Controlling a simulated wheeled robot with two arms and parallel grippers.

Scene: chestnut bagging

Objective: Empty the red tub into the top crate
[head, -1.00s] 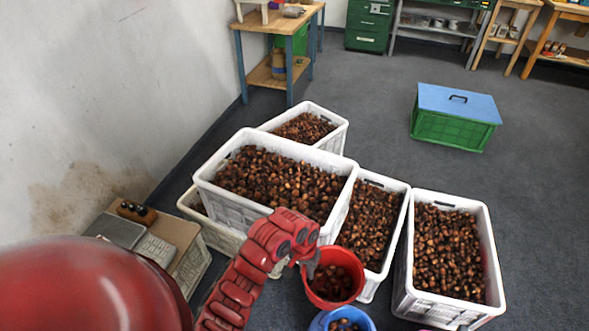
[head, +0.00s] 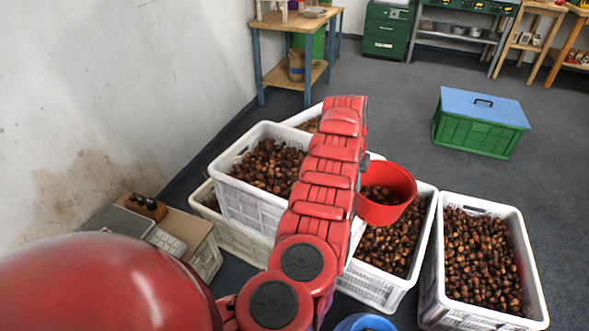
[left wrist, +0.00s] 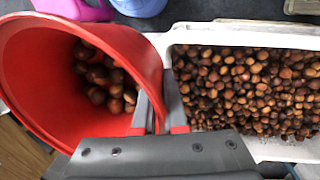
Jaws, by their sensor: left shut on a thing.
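The red tub (head: 388,211) is held up, roughly upright, to the right of the top crate and in front of the crates behind it. Chestnuts lie inside it. My left gripper (head: 362,168) is shut on the tub's rim. In the left wrist view the gripper (left wrist: 150,112) pinches the wall of the red tub (left wrist: 35,75), with chestnuts at its bottom. The white top crate (head: 245,203) is full of chestnuts and rests on other crates. My left arm hides its right part. My right gripper is not in view.
A white crate (head: 533,268) of chestnuts stands at the right, another (head: 372,289) below the tub. A blue tub (head: 365,322) is at the bottom edge. A green crate with a blue lid (head: 480,105) stands on open floor. A wall (head: 100,90) bounds the left.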

